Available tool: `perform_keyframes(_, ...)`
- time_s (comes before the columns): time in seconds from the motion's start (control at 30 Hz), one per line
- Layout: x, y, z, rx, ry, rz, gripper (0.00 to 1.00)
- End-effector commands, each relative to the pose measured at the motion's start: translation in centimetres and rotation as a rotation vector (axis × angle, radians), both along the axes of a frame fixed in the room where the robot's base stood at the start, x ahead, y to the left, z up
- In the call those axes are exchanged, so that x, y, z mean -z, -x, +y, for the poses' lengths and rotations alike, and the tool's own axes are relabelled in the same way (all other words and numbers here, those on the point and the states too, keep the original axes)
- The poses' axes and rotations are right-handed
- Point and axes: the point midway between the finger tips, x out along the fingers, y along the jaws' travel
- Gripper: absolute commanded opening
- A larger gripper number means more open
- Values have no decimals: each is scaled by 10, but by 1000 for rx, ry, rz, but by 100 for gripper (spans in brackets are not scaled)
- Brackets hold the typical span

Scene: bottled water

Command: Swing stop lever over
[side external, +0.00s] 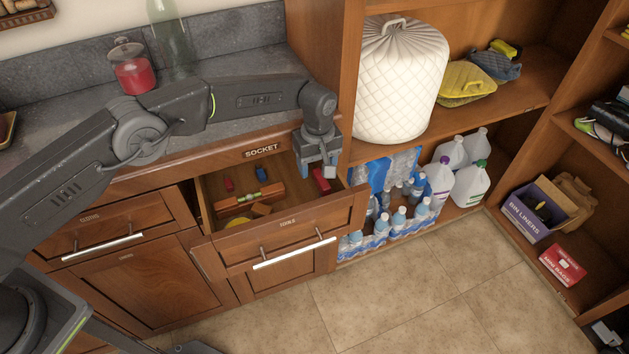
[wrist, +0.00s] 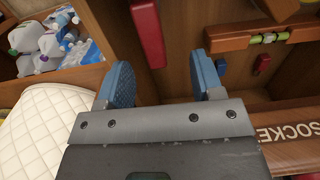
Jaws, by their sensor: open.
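A red bar (side external: 321,180) sits at the right end of the open drawer (side external: 352,208); it may be the stop lever, but I cannot tell for sure. In the wrist view the red bar (wrist: 148,35) lies lengthwise beyond the fingertips, roughly in line with the gap between them. My gripper (side external: 317,171) is open with blue fingers, over the right end of the drawer beside the red bar. In the wrist view my gripper (wrist: 163,78) has nothing between its fingers. The bar's mounting is not clear.
The drawer also holds a wooden spirit level (side external: 249,200), small red (side external: 229,184) and blue (side external: 262,173) pieces. The SOCKET rail (side external: 262,150) runs above it. A white quilted cover (side external: 400,80) stands on the shelf at right; bottled water (side external: 398,222) and jugs (side external: 471,184) stand below.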

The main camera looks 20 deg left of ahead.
Motion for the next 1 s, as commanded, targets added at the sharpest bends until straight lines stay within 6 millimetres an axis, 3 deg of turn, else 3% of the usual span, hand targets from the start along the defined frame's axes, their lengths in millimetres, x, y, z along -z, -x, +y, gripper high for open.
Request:
perform_keyframes(0.03,-18,-10,0,-10,19,-38,68)
perform_keyframes(0.4,-42,-7,-1,-6,13,-28,68)
perform_keyframes(1.0,-44,-5,-1,-2,10,-20,68)
